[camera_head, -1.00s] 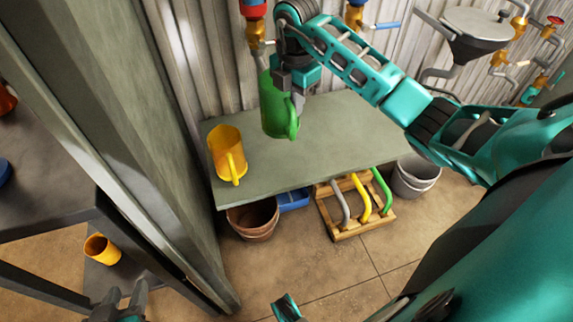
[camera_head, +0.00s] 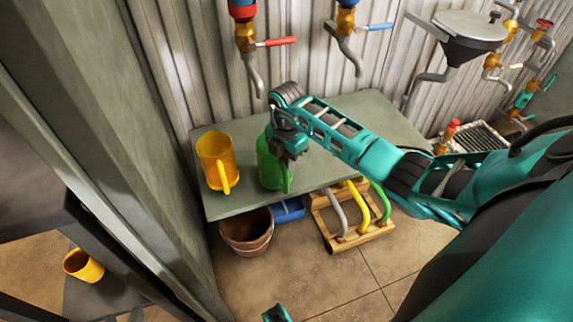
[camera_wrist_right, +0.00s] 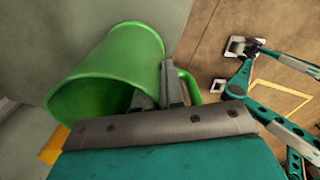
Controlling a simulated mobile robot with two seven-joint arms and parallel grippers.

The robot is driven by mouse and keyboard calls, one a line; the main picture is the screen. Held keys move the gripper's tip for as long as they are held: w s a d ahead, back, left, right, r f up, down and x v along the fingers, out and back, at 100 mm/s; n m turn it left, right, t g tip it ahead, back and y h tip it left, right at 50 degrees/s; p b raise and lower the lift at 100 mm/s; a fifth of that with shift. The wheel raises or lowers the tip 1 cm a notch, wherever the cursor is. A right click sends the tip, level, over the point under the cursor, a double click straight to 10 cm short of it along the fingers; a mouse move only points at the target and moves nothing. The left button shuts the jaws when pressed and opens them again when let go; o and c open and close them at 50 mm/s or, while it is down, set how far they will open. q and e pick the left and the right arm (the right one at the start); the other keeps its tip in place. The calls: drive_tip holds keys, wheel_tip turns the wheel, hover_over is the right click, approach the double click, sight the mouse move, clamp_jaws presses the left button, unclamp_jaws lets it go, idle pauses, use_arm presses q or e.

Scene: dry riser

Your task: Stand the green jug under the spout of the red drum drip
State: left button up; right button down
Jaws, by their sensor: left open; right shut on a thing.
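The green jug (camera_head: 268,165) appears upright, low over or on the grey-green bench (camera_head: 350,135); I cannot tell if it touches. My right gripper (camera_head: 287,140) is shut on it at the handle side. In the right wrist view the jug (camera_wrist_right: 110,75) lies left of the fingers (camera_wrist_right: 172,88), its handle (camera_wrist_right: 190,86) at them. The red drum drip (camera_head: 243,12) is on the wall, its drum cut off at the top. Its spout (camera_head: 254,78) hangs above and behind the jug in the picture. My left gripper (camera_head: 128,316) is open at the bottom edge, mostly cut off.
A yellow jug (camera_head: 214,160) stands on the bench just left of the green one. A blue drip (camera_head: 347,20) hangs right of the red one. A terracotta pot (camera_head: 246,232) and a wooden rack (camera_head: 345,238) are below. The bench's right part is clear.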

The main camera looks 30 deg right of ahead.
drive_tip(key=shift+f, duration=0.15)
drive_tip(key=shift+f, duration=0.1)
drive_tip(key=c, duration=1.7)
unclamp_jaws()
drive_tip(key=shift+f, duration=0.1)
drive_tip(key=o, duration=0.5)
drive_tip(key=shift+c, duration=0.2)
